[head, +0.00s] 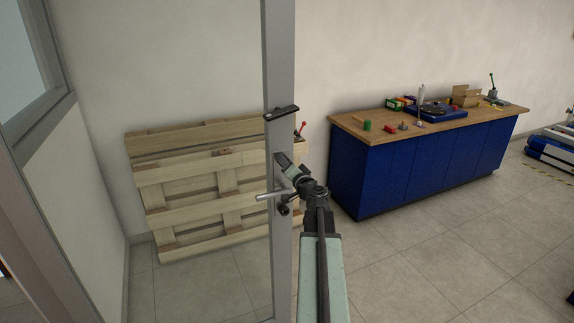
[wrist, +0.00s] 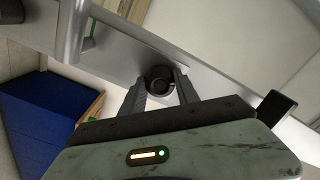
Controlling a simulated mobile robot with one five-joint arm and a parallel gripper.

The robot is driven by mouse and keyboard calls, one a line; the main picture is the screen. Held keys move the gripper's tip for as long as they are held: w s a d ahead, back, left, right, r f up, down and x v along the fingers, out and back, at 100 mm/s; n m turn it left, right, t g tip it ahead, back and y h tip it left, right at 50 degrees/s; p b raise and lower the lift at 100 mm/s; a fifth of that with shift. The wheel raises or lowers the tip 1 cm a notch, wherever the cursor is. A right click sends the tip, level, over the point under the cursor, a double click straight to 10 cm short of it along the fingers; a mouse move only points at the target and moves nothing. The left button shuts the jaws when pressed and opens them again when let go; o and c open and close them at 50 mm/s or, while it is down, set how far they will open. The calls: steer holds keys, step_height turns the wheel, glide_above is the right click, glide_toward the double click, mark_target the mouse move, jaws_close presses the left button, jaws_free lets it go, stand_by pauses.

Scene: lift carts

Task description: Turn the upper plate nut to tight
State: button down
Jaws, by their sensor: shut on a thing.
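A dark round nut (wrist: 158,78) sits on the grey metal upright of the door in the wrist view. My gripper (wrist: 161,86) has one finger on each side of it and is shut on it. In the head view my gripper (head: 286,181) is at the grey door upright (head: 280,60), close to the silver lever handle (head: 273,195), and the nut is hidden there. I cannot tell the nut's turn angle. A dark round part (head: 284,209) shows just below the lever.
A black block (head: 281,113) sits on the upright above my gripper. A wooden pallet (head: 205,213) leans on the wall behind the door. A blue workbench (head: 425,160) with tools stands to the right. Tiled floor (head: 400,250) is clear before it.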

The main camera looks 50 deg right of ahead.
steer(key=shift+m, duration=3.9)
steer(key=c, duration=0.9)
jaws_free()
steer(key=v, duration=0.8)
steer(key=shift+w, duration=0.1)
